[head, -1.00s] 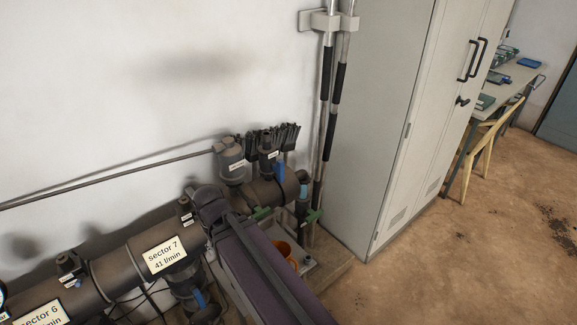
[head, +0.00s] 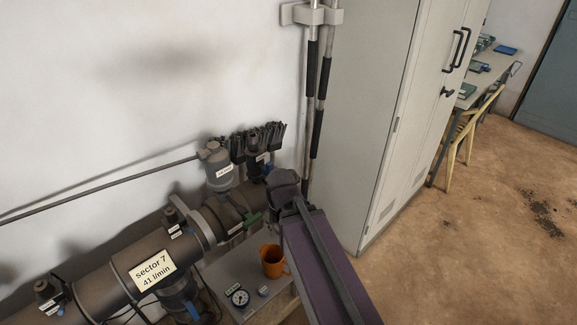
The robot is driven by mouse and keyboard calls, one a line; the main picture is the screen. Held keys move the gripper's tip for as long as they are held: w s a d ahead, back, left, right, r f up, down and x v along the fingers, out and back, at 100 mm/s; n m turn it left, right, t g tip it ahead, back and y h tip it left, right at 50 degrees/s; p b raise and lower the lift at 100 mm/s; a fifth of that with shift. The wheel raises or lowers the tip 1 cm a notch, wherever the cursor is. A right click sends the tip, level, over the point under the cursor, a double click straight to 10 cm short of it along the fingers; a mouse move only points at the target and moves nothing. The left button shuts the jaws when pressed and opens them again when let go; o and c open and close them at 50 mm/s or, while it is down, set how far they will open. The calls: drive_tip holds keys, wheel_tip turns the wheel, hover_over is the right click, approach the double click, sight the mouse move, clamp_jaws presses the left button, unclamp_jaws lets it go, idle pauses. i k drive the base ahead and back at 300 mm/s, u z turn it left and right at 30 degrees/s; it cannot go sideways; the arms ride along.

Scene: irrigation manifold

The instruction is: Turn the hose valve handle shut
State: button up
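A green lever handle (head: 252,221) sits on the dark manifold pipe (head: 105,278) near its right end, just left of my arm. A blue handle (head: 193,309) shows at the lower edge, on the outlet under the sector 7 label (head: 152,270). I cannot tell from any label which handle is the hose valve's. My arm crosses the lower middle and covers the pipe's right end. My gripper does not show, so its opening and any contact are hidden.
A tall cabinet (head: 365,120) and upright poles (head: 314,110) stand behind my arm.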

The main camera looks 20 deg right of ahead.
sight(266, 169)
drive_tip(key=z, duration=0.5)
drive_tip(key=k, duration=0.75)
drive_tip(key=u, duration=1.4)
drive_tip(key=i, duration=0.5)
drive_tip(key=z, duration=0.2)
